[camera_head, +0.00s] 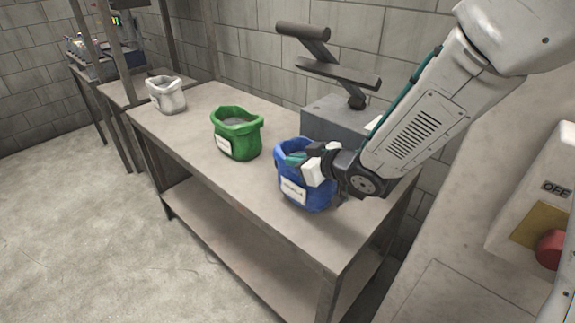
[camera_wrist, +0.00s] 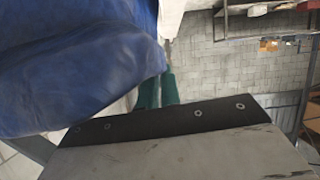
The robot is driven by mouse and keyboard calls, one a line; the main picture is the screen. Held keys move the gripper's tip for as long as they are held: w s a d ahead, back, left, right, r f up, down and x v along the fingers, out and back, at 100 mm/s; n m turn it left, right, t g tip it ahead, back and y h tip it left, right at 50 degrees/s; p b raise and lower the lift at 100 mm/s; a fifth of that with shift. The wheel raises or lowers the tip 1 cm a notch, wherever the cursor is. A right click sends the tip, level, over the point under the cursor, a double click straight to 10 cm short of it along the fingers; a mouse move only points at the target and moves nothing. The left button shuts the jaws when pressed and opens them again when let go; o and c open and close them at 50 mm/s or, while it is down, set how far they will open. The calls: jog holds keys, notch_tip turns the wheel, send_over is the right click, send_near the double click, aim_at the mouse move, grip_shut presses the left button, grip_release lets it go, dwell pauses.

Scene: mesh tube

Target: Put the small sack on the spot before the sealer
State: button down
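A blue sack (camera_head: 306,194) with a white label is at the near right of the bench, before the grey sealer (camera_head: 330,118) with its dark lever. It looks upright and seems to rest on the bench top. My gripper (camera_head: 303,160) is at its rim, with one teal fingertip over the sack's mouth. In the wrist view the blue cloth (camera_wrist: 70,70) fills the left, beside the teal fingers (camera_wrist: 158,90). Whether they pinch the cloth is hidden. A green sack (camera_head: 238,140) stands mid-bench. A smaller white sack (camera_head: 168,97) stands at the far left end. No marked spot shows.
The bench (camera_head: 190,150) has bare top between the white and green sacks and along its front edge. A lower shelf runs beneath. A box with an OFF label and red button (camera_head: 551,250) is at right. A second table with equipment (camera_head: 95,68) stands far left.

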jog(key=shift+w+d+f, duration=0.85)
jog(key=shift+w+f, duration=0.05)
jog(key=shift+w, duration=0.25)
jog(key=c, duration=1.5)
grip_release()
jog(key=shift+c, duration=0.2)
jog(key=shift+f, duration=0.1)
jog(key=shift+d, duration=0.1)
